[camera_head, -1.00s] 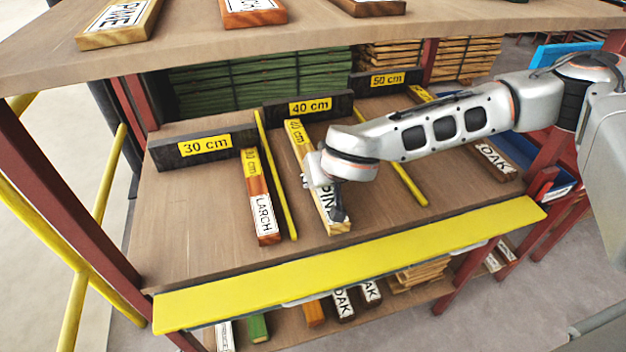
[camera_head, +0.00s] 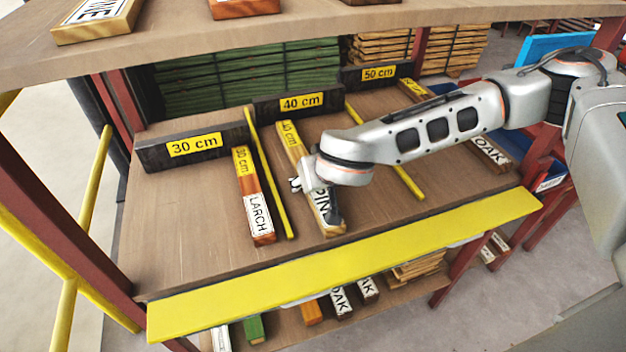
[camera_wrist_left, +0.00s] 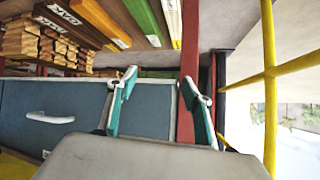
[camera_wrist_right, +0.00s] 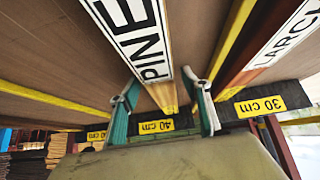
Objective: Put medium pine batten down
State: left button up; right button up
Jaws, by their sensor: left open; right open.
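The medium pine batten (camera_head: 290,142), with a yellow 40 cm end and a white PINE label, lies flat on the brown shelf in the section under the 40 cm sign (camera_head: 301,102). My right gripper (camera_head: 317,200) is over its near half and partly hides the label. In the right wrist view, the open fingers (camera_wrist_right: 164,98) stand on either side of the pine batten (camera_wrist_right: 148,50); I cannot tell whether they touch it. My left gripper (camera_wrist_left: 160,92) is open and empty in the left wrist view, low in front of a blue-grey panel. It is outside the head view.
A larch batten (camera_head: 254,205) lies left, beyond a yellow divider (camera_head: 268,175). An oak batten (camera_head: 491,153) lies right, past another divider (camera_head: 405,175). A yellow front edge (camera_head: 345,262) borders the shelf. An upper shelf (camera_head: 330,33) overhangs. The shelf's left part is bare.

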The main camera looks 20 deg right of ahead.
jog(key=v, duration=1.1)
jog(key=shift+s+r, duration=0.1)
jog(key=shift+r, duration=0.25)
jog(key=shift+s+r, duration=0.2)
